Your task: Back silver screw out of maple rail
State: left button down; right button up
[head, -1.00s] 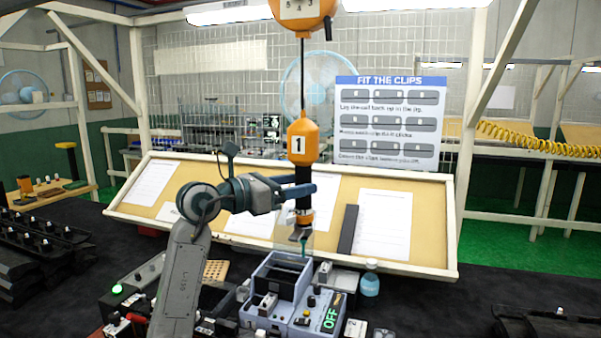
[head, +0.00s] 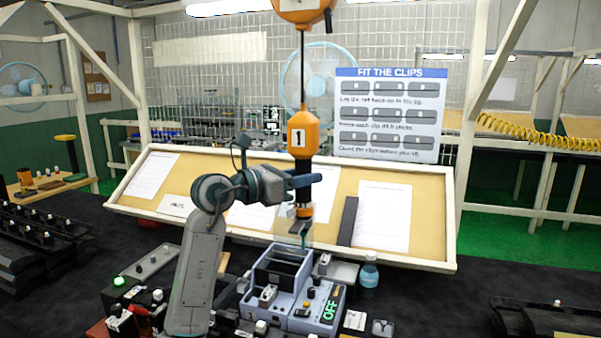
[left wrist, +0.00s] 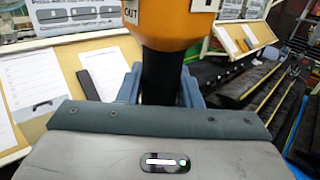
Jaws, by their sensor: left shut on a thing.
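An orange power screwdriver (head: 303,133) marked 1 hangs upright on a cable. My left gripper (head: 304,188) is shut around its dark lower body. In the left wrist view my fingers stand on both sides of the black grip (left wrist: 160,80), under the orange housing (left wrist: 178,30). The bit end (head: 303,228) points down, above the back of a blue-grey fixture (head: 297,303) with a green OFF display. I cannot tell whether the bit touches anything. I cannot make out the silver screw or the maple rail. My right gripper is out of view.
A slanted tan board (head: 395,252) with paper sheets stands behind the fixture. A blue bottle (head: 369,271) is right of the fixture. Dark rails (head: 35,238) lie at the left, another dark part (head: 540,318) at the right. The dark bench is clear between bottle and right part.

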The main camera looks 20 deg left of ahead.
pick_arm(q)
jog(key=shift+a+f, duration=0.1)
jog(key=shift+a, duration=0.45)
jog(key=s+a+b, duration=0.3)
jog(key=a+b, duration=0.1)
jog(key=a, duration=1.3)
jog(key=s+a+b, duration=0.2)
jog(key=a+b, duration=0.3)
jog(key=a, duration=1.1)
notch_tip(320, 180, down, 20)
jog(key=b, duration=1.4)
jog(key=shift+s+r, duration=0.15)
jog(key=shift+r, duration=0.05)
jog(key=shift+s+f+b, duration=0.1)
jog(key=shift+f+b, duration=0.3)
jog(key=shift+f, duration=0.25)
